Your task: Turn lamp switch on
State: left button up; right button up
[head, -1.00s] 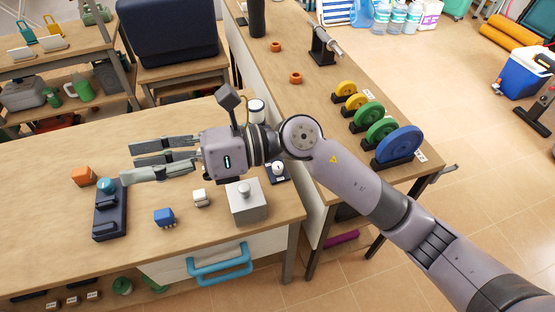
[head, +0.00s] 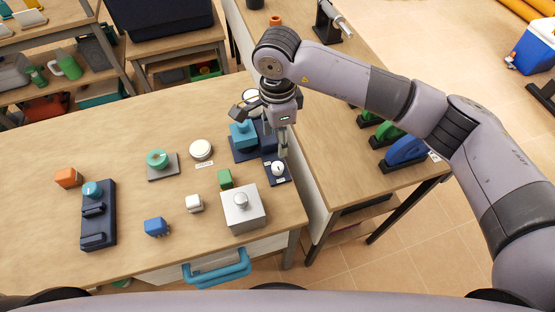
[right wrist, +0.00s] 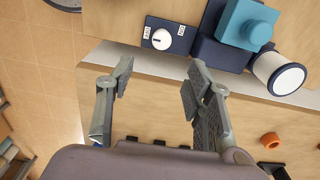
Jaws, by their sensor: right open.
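The lamp switch (head: 278,169) is a round white knob on a small dark blue plate near the table's right edge. In the right wrist view the knob (right wrist: 161,39) has a dark mark towards the left, with a small white label on either side; I cannot read the labels surely. My right gripper (head: 264,132) points down just behind the switch, beside the teal block. In the right wrist view its fingers (right wrist: 158,78) are spread and empty, apart from the knob. A white cylinder with a dark rim (right wrist: 280,74), possibly the lamp, stands beyond the teal block. My left gripper is out of view.
The teal block (head: 241,134) on its dark blue base is close to the gripper. A grey box with a knob (head: 243,211), a green block (head: 225,179) and a white round button (head: 201,150) stand left of the switch. A second table (head: 335,120) adjoins at the right.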

send_over(277, 166)
notch_tip(277, 166, down, 4)
jog(key=shift+d+f+p, duration=0.1)
jog(key=shift+p, duration=0.25)
notch_tip(277, 166, down, 7)
jog(key=shift+f+p, duration=0.2)
jog(key=shift+p, duration=0.35)
jog(key=shift+f, duration=0.55)
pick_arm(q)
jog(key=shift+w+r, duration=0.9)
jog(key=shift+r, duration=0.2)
pick_arm(e)
grip_shut()
